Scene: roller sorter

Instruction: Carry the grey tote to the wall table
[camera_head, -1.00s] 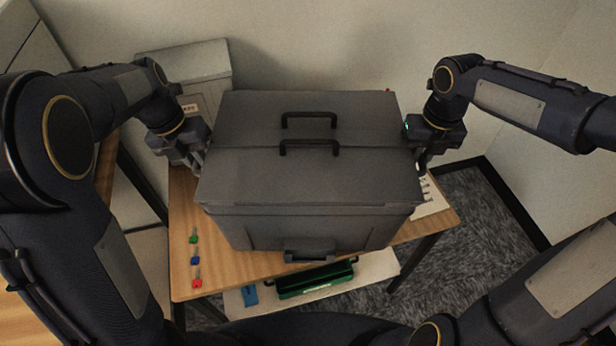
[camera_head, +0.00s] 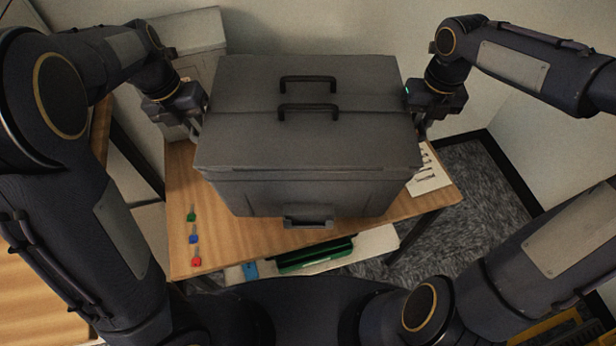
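The grey tote (camera_head: 305,150) is a large lidded box with two black handles on top and a latch on its front. It is upright over the wooden wall table (camera_head: 230,245); I cannot tell whether its base touches the top. My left gripper (camera_head: 198,125) is at the tote's left side and my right gripper (camera_head: 420,128) at its right side. The fingers of both are mostly hidden against the tote's sides, so their grip is not clearly visible.
Three small keys, green, blue and red (camera_head: 196,261), lie on the table's left part. A white sheet (camera_head: 428,175) lies at its right. A green tray (camera_head: 315,254) sits on a lower shelf. A grey bin (camera_head: 190,45) stands behind left. Walls close in behind.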

